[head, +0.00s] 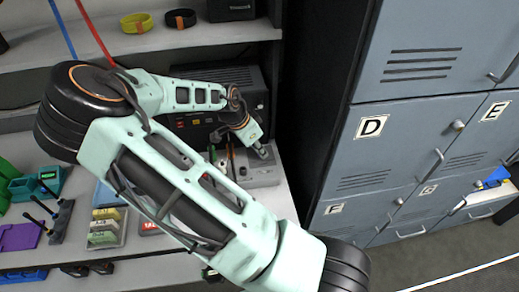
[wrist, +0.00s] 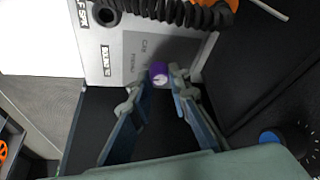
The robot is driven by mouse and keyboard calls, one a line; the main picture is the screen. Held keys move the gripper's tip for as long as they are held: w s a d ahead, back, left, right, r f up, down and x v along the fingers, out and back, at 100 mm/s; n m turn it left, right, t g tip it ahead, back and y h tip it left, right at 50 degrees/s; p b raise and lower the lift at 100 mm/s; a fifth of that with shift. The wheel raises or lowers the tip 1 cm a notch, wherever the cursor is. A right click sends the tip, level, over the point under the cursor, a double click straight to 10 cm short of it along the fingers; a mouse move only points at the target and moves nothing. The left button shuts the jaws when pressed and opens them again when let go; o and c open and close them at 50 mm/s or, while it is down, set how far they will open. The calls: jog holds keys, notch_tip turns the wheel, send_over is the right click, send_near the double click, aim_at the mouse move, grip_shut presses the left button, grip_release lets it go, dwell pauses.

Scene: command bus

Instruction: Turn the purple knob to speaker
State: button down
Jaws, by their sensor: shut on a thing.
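The purple knob (wrist: 159,74) sits on a grey panel (wrist: 140,48) of a light box in the wrist view. It has a pale mark on its face. Printed words on the panel near it are too small to read fully. My gripper (wrist: 163,76) has its two fingers on either side of the knob and is shut on it. In the head view my gripper (head: 262,152) is at the grey box (head: 262,172) at the right end of the shelf, and the knob is hidden there. Which label the knob points to cannot be told.
A black radio unit (head: 225,95) stands behind the arm. Blue-grey lockers (head: 390,130) are on the right. Several coloured items, including a purple one (head: 20,237), lie on the left. In the wrist view a black coiled cord (wrist: 170,10) lies just above the panel.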

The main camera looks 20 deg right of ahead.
jog(key=n+t+b, duration=0.1)
jog(key=n, duration=0.1)
jog(key=n+b, duration=0.2)
jog(key=shift+f+n+t+y, duration=0.1)
jog(key=shift+n+t+y, duration=0.3)
jog(key=shift+s+d+n+t+y+b, duration=0.1)
jog(key=shift+n+t+y+b, duration=0.15)
jog(key=shift+n+b, duration=0.7)
jog(key=shift+d+n+t+y+b, duration=0.15)
jog(key=shift+n+t+b, duration=0.1)
jog(key=shift+n+b, duration=0.65)
jog(key=shift+a, duration=0.1)
jog(key=c, duration=1.8)
grip_release()
jog(key=shift+v, duration=6.1)
